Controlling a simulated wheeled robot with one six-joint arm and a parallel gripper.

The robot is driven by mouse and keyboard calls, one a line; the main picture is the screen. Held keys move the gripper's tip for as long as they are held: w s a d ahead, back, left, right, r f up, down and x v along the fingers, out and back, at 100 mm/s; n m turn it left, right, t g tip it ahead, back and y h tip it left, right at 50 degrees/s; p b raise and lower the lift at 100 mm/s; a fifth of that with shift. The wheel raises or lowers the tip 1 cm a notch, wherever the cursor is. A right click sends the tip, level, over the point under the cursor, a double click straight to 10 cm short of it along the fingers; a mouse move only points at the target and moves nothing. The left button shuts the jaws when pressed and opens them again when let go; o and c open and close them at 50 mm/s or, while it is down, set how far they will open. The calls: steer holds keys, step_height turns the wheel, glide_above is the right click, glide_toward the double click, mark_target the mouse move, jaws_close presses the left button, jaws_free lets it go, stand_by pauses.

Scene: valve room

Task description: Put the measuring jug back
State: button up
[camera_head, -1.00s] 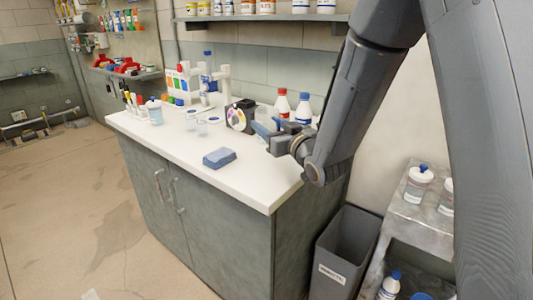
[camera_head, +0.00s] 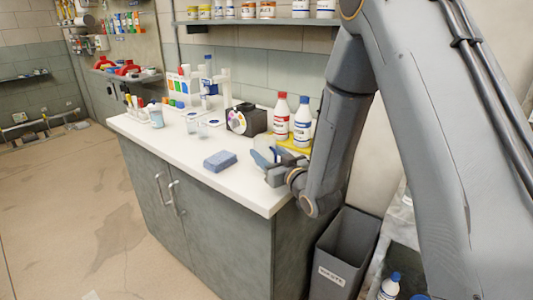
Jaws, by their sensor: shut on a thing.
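My gripper (camera_head: 272,163) is low over the right end of the white counter (camera_head: 215,183). It is shut on a small, pale, see-through vessel, which looks like the measuring jug (camera_head: 265,145). The fingers hide part of the jug, and I cannot tell whether its base touches the counter. A yellow tray (camera_head: 303,150) lies just behind the gripper at the wall side. A red-capped white bottle (camera_head: 281,117) and a blue-capped white bottle (camera_head: 302,124) stand upright at it.
A blue sponge-like block (camera_head: 220,160) lies left of my gripper. A dark box with a colour disc (camera_head: 243,120) stands behind it. Small clear cups (camera_head: 202,130) stand further left. A grey bin (camera_head: 344,254) is on the floor beside the cabinet. The counter's front is clear.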

steer(key=shift+f, duration=0.1)
steer(key=shift+f, duration=0.1)
steer(key=o, duration=1.2)
steer(key=shift+c, duration=0.2)
steer(key=shift+r, duration=0.25)
steer(key=b+v, duration=0.2)
steer(key=v, duration=0.9)
steer(key=shift+s+f, duration=0.1)
steer(key=shift+s+d, duration=0.2)
steer(key=shift+s, duration=0.2)
